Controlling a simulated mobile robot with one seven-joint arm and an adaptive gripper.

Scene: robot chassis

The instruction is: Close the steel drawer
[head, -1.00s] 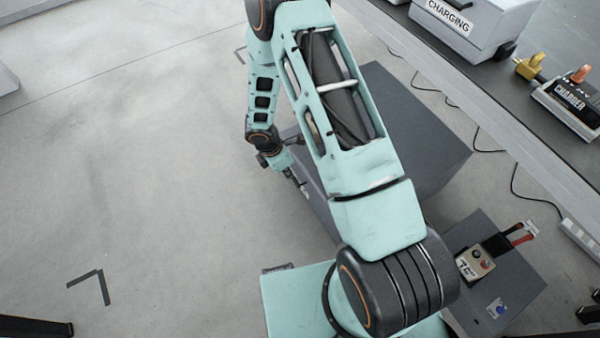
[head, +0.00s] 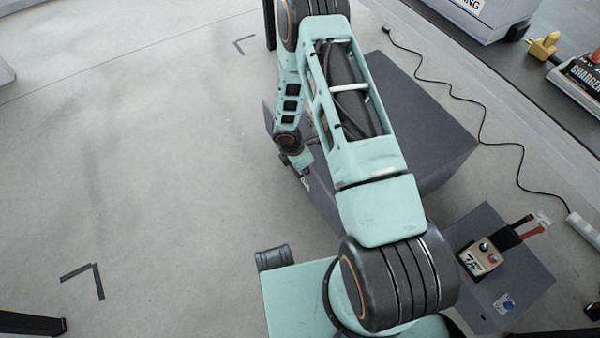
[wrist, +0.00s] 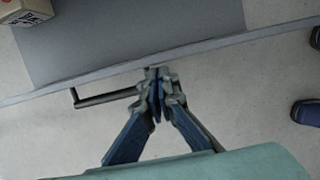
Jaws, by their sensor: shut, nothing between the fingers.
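The dark grey steel cabinet (head: 425,125) stands right of my arm in the head view. Its front panel (head: 325,200) is partly hidden by my arm. In the wrist view, the light grey drawer front (wrist: 225,47) runs across as a long strip, with a black bar handle (wrist: 105,98) on its near side. My gripper (wrist: 155,72) is shut and empty. Its fingertips are at the drawer front, just right of the handle; I cannot tell if they touch it. In the head view my gripper (head: 306,178) is by the panel. How far the drawer stands out is unclear.
A beige labelled box (wrist: 20,12) shows beyond the drawer front. A smaller grey cabinet (head: 510,265) bears a meter (head: 482,258). A black cable (head: 480,110) runs along the floor to a power strip (head: 583,236).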

